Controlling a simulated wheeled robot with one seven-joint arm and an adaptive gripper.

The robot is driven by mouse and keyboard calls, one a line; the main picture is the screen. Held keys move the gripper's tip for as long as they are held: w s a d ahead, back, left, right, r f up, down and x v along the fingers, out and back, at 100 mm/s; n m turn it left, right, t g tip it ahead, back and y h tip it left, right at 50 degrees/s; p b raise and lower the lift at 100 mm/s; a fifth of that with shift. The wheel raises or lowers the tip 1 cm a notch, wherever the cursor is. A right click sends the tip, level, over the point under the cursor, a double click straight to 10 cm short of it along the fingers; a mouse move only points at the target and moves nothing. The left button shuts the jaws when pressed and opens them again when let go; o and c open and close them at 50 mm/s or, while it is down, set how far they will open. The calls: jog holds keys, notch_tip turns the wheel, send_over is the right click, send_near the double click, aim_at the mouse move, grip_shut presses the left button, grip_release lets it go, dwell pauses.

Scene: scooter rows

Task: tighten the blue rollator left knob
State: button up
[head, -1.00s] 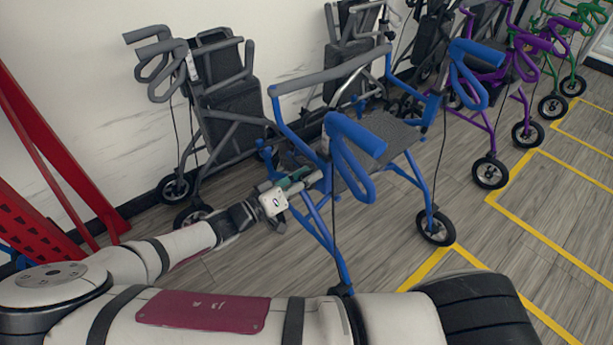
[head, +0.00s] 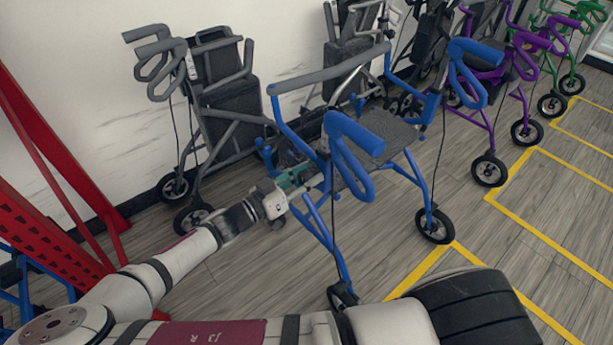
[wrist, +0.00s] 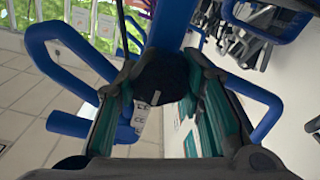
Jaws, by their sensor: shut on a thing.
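The blue rollator (head: 322,232) stands upright on the floor in the middle of the head view, with blue looped handles and a dark seat. My gripper (head: 306,180) reaches its near left side, beside a blue frame tube. In the wrist view, a dark round knob (wrist: 163,76) sits on the blue tube (wrist: 172,28). The green-padded fingers of my gripper (wrist: 165,100) stand on both sides of the knob and are shut on it. In the head view the knob is hidden or too small to make out.
A grey rollator (head: 232,95) stands close behind, against the white wall. Purple (head: 484,120) and green (head: 572,50) rollators stand to the right. A red rack (head: 45,200) is at the left. Yellow lines mark open floor at the lower right.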

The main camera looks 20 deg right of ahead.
jog(key=o, duration=1.2)
jog(key=shift+c, duration=0.2)
jog(key=v, duration=1.2)
